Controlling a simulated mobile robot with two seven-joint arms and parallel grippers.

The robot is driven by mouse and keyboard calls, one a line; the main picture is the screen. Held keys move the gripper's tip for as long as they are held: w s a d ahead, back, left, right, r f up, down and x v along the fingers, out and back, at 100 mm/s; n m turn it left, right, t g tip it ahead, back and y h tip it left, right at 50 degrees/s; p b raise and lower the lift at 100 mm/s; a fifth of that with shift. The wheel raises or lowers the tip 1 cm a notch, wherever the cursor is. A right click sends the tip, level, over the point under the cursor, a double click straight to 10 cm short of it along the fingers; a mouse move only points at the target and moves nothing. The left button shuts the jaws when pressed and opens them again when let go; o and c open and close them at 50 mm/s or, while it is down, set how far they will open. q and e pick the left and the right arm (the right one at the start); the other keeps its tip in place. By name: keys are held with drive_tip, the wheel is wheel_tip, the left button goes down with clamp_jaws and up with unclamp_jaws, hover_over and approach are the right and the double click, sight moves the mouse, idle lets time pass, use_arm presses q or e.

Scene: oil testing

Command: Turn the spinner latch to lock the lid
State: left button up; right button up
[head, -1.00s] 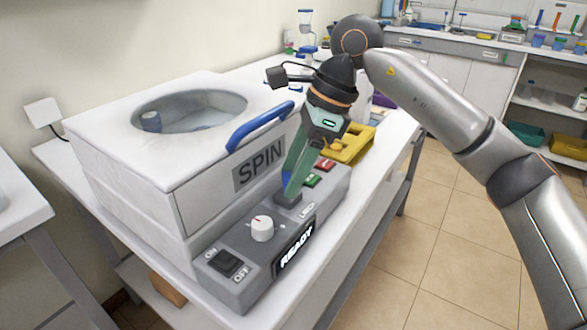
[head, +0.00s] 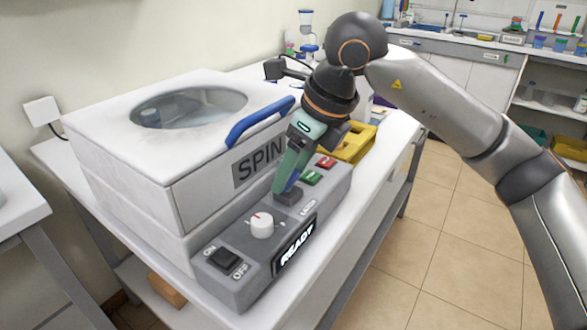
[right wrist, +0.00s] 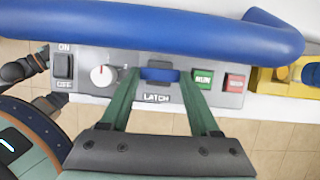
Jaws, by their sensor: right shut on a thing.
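The spinner machine (head: 135,180) stands on the white table with its lid (head: 110,120) down. The lid has a round window and a blue handle (head: 260,122); the handle also crosses the top of the right wrist view (right wrist: 120,25). The latch (right wrist: 160,75) is a blue bar on a dark base, on the grey control panel (head: 235,285) above the word LATCH. My right gripper (right wrist: 158,77) is shut on the latch, its green fingers at both ends of the bar. In the head view its fingers hide most of the latch.
A white knob (head: 262,225), an ON/OFF switch (head: 223,258), a READY display (head: 296,246), a green button (head: 312,177) and a red button (head: 326,162) sit around the latch. A yellow rack (head: 352,145) stands behind the panel. The tiled floor at right is clear.

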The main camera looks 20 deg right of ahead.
use_arm(q)
drive_tip(key=shift+w+r+t, duration=0.25)
drive_tip(key=shift+t, duration=0.05)
use_arm(e)
drive_tip(key=shift+m, duration=0.3)
drive_tip(key=o, duration=1.4)
drive_tip(key=shift+c, duration=0.2)
use_arm(q)
drive_tip(key=shift+s+f, duration=0.1)
drive_tip(key=shift+s, duration=0.05)
use_arm(e)
drive_tip(key=shift+r, duration=0.15)
use_arm(q)
drive_tip(key=s+f+g, duration=0.1)
drive_tip(key=s+f+p, duration=0.1)
drive_tip(key=s+f+g+p, duration=0.1)
drive_tip(key=shift+s+d+f+g, duration=0.1)
drive_tip(key=shift+s+d+g, duration=0.1)
drive_tip(key=shift+d+g, duration=0.1)
use_arm(e)
drive_tip(key=v, duration=1.2)
